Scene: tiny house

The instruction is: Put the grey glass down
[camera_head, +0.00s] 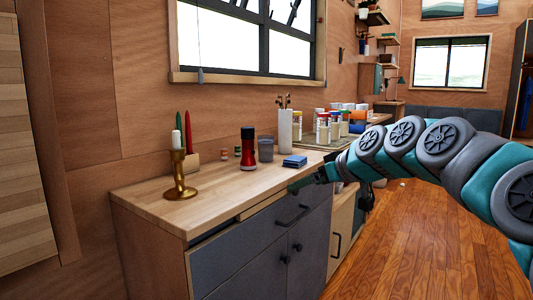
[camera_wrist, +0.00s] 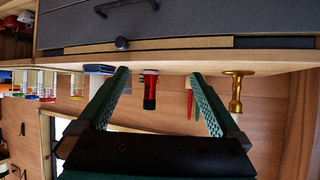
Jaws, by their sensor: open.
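The grey glass (camera_head: 266,149) stands upright on the wooden counter (camera_head: 222,190), between the red and black mill (camera_head: 248,150) and the tall white vase (camera_head: 285,132). My gripper (camera_head: 304,183) is at the counter's front edge, to the right of the glass and apart from it. In the wrist view, which is upside down, my gripper (camera_wrist: 159,76) has its two green fingers wide apart with nothing held between them. The mill (camera_wrist: 150,92) shows in the gap beyond them. I cannot make out the glass there; the left finger may hide it.
A blue stack (camera_head: 294,162) lies right of the glass near the front edge. A brass candle holder (camera_head: 179,176) stands at the left. Several jars (camera_head: 325,127) stand farther back on the right. The counter's front left part is bare. Grey drawers and doors (camera_head: 262,262) are below.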

